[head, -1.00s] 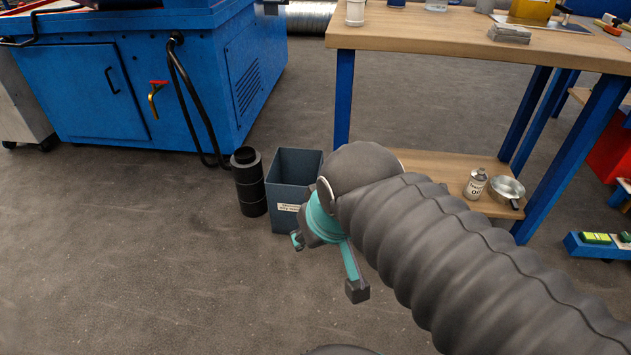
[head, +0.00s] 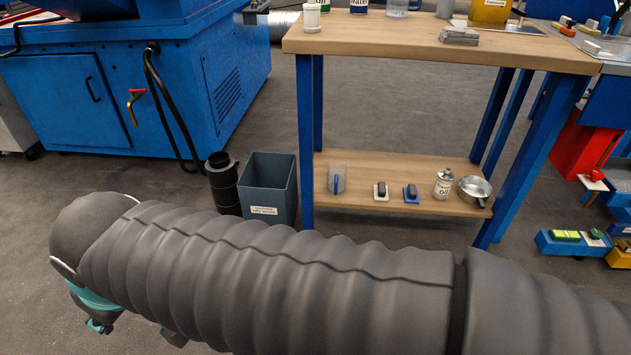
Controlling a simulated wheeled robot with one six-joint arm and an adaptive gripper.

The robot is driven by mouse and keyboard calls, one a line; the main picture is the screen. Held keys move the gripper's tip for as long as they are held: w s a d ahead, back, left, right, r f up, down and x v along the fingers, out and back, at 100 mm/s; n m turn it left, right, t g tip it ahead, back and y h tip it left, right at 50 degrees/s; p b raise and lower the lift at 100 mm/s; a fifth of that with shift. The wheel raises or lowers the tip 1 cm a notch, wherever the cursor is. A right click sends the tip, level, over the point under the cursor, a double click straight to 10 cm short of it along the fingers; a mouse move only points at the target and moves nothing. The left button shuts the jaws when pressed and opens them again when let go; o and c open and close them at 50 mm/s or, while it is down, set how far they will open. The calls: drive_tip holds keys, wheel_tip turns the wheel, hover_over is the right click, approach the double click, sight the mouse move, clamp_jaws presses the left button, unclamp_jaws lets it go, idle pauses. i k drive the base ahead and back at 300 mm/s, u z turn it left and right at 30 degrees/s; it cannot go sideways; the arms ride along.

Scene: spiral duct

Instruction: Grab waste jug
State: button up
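No container in view is clearly readable as the waste jug. A clear jug (head: 397,8) stands on the workbench top, cut off by the top edge of the head view. Beside it to the left is a container with a dark blue label (head: 359,6), also cut off. My gripper (head: 136,331) is at the lower left, low over the floor and far from the bench-top containers. Its teal and dark fingers show spread apart below my arm, with nothing seen between them. My arm hides part of the gripper.
The wooden workbench (head: 420,45) has blue legs and a lower shelf (head: 345,205) with a bottle (head: 443,183) and a pan (head: 474,188). A grey bin (head: 268,190) and black cylinder (head: 222,184) stand left of it. A blue machine (head: 110,95) stands behind.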

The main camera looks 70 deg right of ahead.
sight(337, 171)
drive_tip(key=i, duration=0.95)
drive_tip(key=z, duration=3.6)
